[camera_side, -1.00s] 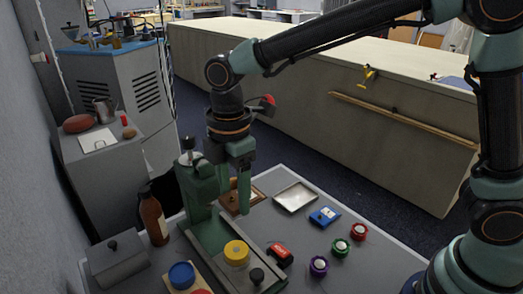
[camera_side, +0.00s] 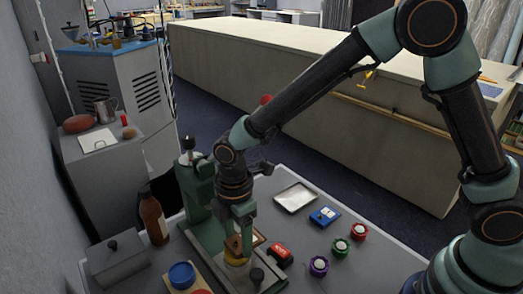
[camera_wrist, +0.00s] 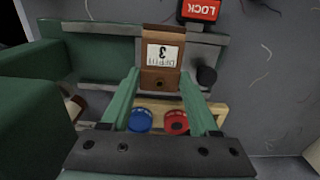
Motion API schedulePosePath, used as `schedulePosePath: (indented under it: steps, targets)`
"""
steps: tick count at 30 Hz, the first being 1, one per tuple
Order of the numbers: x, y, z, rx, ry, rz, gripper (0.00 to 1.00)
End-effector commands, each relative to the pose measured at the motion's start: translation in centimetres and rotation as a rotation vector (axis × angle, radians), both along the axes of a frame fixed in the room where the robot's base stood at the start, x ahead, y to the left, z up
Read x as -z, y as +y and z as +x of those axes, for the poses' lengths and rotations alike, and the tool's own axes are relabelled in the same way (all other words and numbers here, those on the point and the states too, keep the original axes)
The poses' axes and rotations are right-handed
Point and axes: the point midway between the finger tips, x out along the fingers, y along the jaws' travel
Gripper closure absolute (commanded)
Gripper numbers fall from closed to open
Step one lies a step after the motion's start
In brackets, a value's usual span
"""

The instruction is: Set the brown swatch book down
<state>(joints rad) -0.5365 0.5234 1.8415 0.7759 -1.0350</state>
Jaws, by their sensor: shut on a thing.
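My gripper (camera_side: 238,232) is shut on the brown swatch book (camera_wrist: 160,50); it also shows in the side view (camera_side: 233,244). In the wrist view, the book sits between my two fingertips (camera_wrist: 160,78), with a white label reading "DEPTH 3" upside down. The book is over the bed of the green press (camera_side: 198,195), in front of the yellow round piece (camera_side: 237,261), which is mostly hidden. I cannot tell whether the book touches anything below it.
A red lock block (camera_side: 279,253) and a black knob (camera_wrist: 207,75) are close by. A wooden board (camera_wrist: 209,110) holds blue (camera_side: 182,273) and red (camera_wrist: 175,122) round pieces. A metal tray (camera_side: 295,197), blue box (camera_side: 325,215) and several coloured spools (camera_side: 340,247) stand right. A brown bottle (camera_side: 153,218) stands left.

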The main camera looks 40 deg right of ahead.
Motion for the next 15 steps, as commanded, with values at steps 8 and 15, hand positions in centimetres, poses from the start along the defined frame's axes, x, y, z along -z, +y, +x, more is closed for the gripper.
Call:
schedulePosePath:
  steps: [8,15]
  targets:
    - [0.26,0.00,-0.01,0.000,0.001,0.000,0.27]
    - [0.23,0.00,0.00,0.000,0.000,0.000,0.09]
